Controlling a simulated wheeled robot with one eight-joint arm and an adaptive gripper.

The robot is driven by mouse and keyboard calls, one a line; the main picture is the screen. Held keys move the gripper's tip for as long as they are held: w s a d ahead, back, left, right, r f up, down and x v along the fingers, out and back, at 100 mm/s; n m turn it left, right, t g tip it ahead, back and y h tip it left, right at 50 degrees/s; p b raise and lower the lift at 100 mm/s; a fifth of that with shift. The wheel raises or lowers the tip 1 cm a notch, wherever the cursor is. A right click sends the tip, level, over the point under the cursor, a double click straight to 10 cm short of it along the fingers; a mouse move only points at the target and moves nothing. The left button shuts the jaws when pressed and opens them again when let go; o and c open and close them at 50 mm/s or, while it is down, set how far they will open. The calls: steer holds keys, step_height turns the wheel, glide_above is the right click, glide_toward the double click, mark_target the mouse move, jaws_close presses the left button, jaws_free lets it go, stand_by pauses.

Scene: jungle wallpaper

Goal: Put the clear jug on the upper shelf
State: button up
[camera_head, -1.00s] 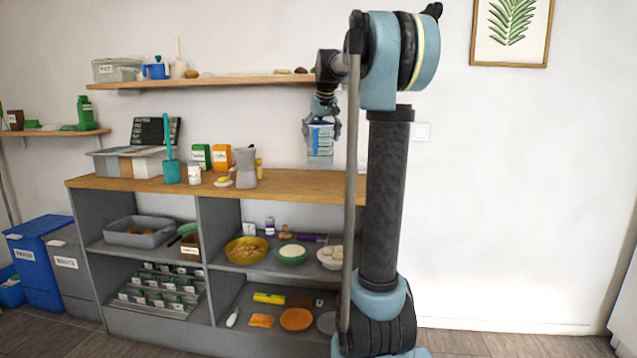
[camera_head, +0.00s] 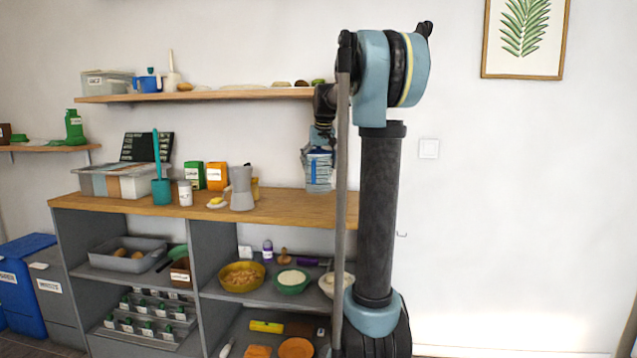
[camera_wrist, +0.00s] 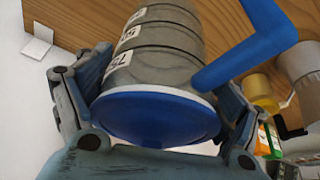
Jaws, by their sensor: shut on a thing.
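The clear jug (camera_head: 318,174) hangs upright in my gripper (camera_head: 321,146), just above the back of the wooden counter and below the right end of the upper shelf (camera_head: 230,94). In the wrist view the jug (camera_wrist: 160,52) is a greyish see-through cylinder with white labels, a blue round end and a blue handle (camera_wrist: 245,50). The fingers of my gripper (camera_wrist: 150,115) are closed around its two sides. My arm column partly hides the counter's right end and the shelf's right end.
The upper shelf holds a grey box (camera_head: 107,84), a blue measuring cup (camera_head: 147,81), a white brush-like thing (camera_head: 172,72) and small items along its middle and right. The counter (camera_head: 290,205) carries a moka pot (camera_head: 241,188), boxes and a teal cup (camera_head: 162,190).

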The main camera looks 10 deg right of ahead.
mark_target(322, 153)
steer(key=shift+f, duration=2.35)
steer(key=o, duration=1.8)
steer(key=shift+o, duration=0.2)
steer(key=v, duration=1.2)
steer(key=shift+r, duration=0.1)
steer(key=shift+s, duration=0.1)
